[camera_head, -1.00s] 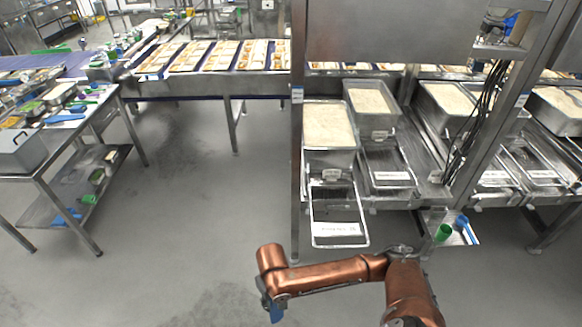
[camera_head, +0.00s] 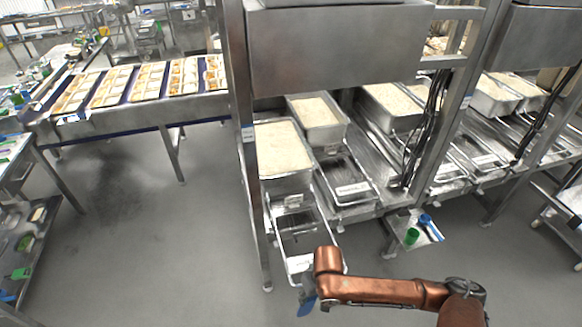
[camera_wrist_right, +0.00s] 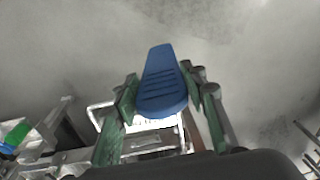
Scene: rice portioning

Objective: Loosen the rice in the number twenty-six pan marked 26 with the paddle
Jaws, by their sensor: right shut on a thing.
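My right gripper (camera_head: 307,296) hangs low at the front of the rice station, close to the near end of an empty tray. In the wrist view its green-padded fingers are shut on the blue paddle (camera_wrist_right: 160,82). The paddle also shows as a small blue patch in the head view (camera_head: 307,306). Deep steel pans of white rice stand on the station: a near left pan (camera_head: 283,150), one behind it (camera_head: 316,112), and others to the right (camera_head: 390,100). I cannot read the number 26 on any of them. My left gripper is not in view.
The empty wire-rimmed tray (camera_head: 303,232) juts out below the near left pan. A steel post (camera_head: 246,150) and a large hood (camera_head: 340,50) frame the station. A small shelf (camera_head: 425,236) holds a green cup (camera_head: 411,236).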

